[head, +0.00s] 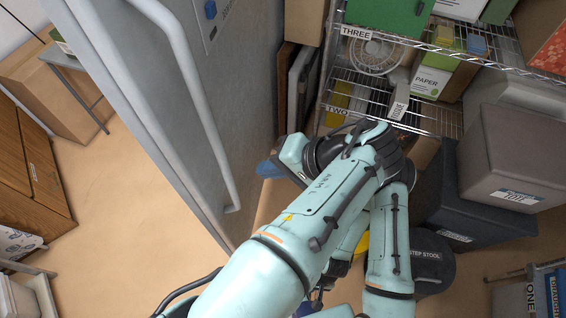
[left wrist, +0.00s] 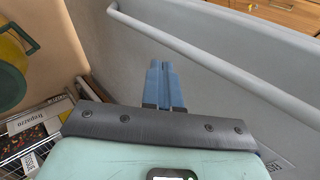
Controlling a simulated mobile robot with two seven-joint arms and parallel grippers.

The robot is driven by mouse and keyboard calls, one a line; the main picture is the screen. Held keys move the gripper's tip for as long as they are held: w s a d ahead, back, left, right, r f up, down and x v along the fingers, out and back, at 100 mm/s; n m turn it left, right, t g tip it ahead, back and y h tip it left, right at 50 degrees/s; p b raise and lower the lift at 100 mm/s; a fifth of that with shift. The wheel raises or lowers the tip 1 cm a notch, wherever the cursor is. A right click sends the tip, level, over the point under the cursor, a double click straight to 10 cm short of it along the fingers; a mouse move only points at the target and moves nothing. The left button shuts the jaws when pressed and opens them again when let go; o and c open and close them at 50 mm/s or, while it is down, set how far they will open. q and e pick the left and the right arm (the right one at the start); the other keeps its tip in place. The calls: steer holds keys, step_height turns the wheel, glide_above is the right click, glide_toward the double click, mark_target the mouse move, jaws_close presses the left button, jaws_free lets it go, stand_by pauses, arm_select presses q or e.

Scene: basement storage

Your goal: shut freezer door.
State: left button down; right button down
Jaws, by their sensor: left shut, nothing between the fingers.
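The freezer door (head: 225,90) is a large upright grey panel left of centre in the head view, with a long pale bar handle (head: 205,105) along its face. In the left wrist view the grey door face (left wrist: 205,75) fills the middle and right, and the handle (left wrist: 200,58) crosses it diagonally. My left gripper (head: 268,169) has blue fingers and is at the right of the door, by its outer face. Its fingers (left wrist: 163,66) are closed together and empty, pointing at the door face. I cannot tell whether they touch it. The freezer's inside and any door gap are hidden. My right gripper is not in view.
A wire shelf rack (head: 400,120) with boxes and a fan stands behind my left arm. Grey storage totes (head: 515,150) and a black step stool (head: 435,262) are at the right. A wooden cabinet (head: 35,165) stands at the left, with clear floor (head: 125,215) between.

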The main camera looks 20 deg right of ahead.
mark_target(228, 167)
arm_select(q)
steer(key=w+a+f, duration=0.2)
steer(key=w+a, duration=0.2)
steer(key=a, duration=0.1)
steer(key=shift+a+f, duration=0.15)
steer(key=shift+f, duration=0.1)
steer(key=shift+a, duration=0.1)
